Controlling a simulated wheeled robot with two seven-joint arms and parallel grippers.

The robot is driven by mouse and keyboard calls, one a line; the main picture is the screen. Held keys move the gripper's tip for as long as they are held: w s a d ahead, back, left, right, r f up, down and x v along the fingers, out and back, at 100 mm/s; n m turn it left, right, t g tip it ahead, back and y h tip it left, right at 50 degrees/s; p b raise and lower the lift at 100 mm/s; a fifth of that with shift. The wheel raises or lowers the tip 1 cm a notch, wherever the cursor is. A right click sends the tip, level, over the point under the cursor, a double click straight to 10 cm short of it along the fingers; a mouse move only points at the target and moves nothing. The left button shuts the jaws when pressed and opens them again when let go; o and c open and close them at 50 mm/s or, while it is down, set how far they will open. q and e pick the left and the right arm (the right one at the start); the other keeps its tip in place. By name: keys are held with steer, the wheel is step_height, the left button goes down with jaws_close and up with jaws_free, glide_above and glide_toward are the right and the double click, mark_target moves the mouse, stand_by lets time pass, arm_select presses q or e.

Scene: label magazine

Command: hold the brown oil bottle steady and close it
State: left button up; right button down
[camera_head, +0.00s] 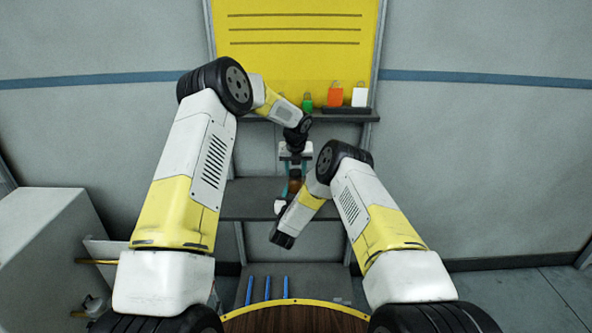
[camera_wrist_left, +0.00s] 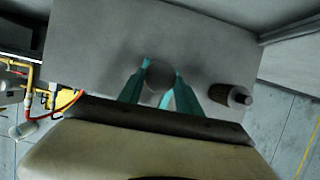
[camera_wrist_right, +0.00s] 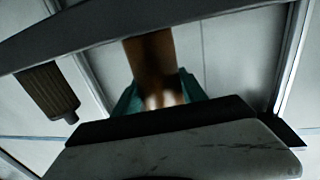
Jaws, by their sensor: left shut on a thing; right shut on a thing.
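The brown oil bottle (camera_head: 294,187) stands upright over the middle shelf in the head view, partly hidden by my arms. Its brown side (camera_wrist_right: 152,62) fills the middle of the right wrist view. My right gripper (camera_wrist_right: 158,98) is shut on it, with a teal finger on each side. My left gripper (camera_head: 295,166) points down above the bottle. In the left wrist view my left gripper (camera_wrist_left: 161,72) is shut on a roundish grey piece (camera_wrist_left: 158,82), apparently the cap. I cannot tell whether the cap touches the bottle's neck.
A dark ribbed bottle with a pale top (camera_wrist_left: 232,96) stands close beside; its ribbed side shows in the right wrist view (camera_wrist_right: 48,92). The middle shelf (camera_head: 250,200) is otherwise largely clear. The upper shelf (camera_head: 262,115) carries green, orange and white items. Blue rods (camera_head: 267,288) are lower down.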

arm_select(q)
steer(key=m, duration=0.1)
steer(key=m+h, duration=0.1)
steer(key=m, duration=0.1)
steer(key=shift+a, duration=0.3)
steer(key=shift+d+m+h, duration=0.1)
steer(key=shift+m+h, duration=0.3)
steer(key=shift+m, duration=0.3)
steer(key=o, duration=1.3)
steer(key=shift+r, duration=0.15)
steer(key=shift+r, duration=2.15)
steer(key=o, duration=0.6)
steer(key=shift+c, duration=0.2)
